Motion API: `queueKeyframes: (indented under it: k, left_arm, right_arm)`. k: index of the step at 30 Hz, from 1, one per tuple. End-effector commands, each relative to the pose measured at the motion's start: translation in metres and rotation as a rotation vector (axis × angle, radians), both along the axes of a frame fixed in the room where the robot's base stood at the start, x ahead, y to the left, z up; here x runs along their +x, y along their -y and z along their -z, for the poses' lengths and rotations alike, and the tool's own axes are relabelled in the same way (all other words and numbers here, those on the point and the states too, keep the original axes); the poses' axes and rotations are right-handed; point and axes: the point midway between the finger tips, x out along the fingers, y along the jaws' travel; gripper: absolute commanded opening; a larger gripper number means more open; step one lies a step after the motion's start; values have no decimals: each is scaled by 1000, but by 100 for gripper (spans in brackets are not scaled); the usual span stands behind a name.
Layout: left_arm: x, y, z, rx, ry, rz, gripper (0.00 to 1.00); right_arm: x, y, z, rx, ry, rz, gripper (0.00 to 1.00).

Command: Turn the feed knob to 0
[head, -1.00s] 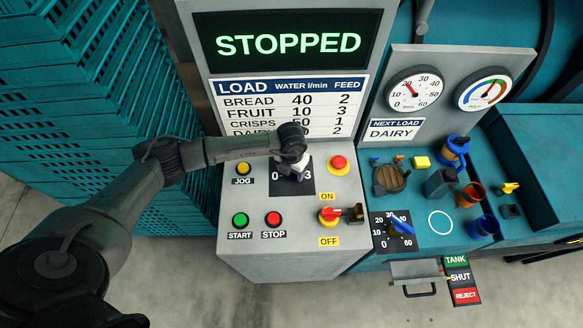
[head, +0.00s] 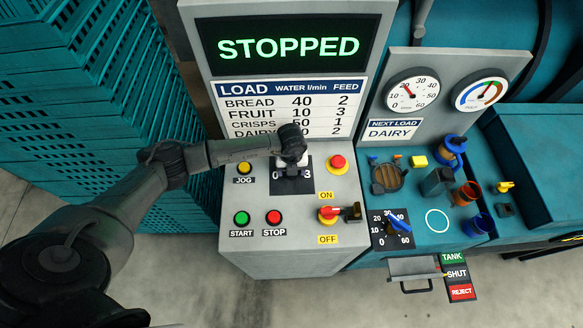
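The feed knob sits on a black dial plate (head: 291,187) on the grey control panel; the digits 0 and 3 show on the plate. My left gripper (head: 291,170) is over this plate, pointing down at the knob. The wrist hides the knob and the fingertips, so I cannot tell whether the fingers are closed on it or where the knob points. My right gripper is not in view.
A blue-pointer dial (head: 398,222) is to the right. The screen (head: 288,47) reads STOPPED.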

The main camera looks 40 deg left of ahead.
Motion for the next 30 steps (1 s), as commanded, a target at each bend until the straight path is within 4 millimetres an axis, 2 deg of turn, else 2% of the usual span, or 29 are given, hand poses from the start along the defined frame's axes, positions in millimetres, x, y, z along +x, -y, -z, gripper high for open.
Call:
queueKeyframes:
  k: [13,14,21,30]
  left_arm:
    - [1,1,-2,-2,2,-10,42]
    - [1,1,-2,-2,2,-10,67]
    - [0,1,-1,-1,1,-9,90]
    - [0,0,-2,-1,1,-9,92]
  right_arm:
    - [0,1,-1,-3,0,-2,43]
    - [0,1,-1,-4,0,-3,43]
    - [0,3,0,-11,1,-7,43]
    - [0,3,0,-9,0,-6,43]
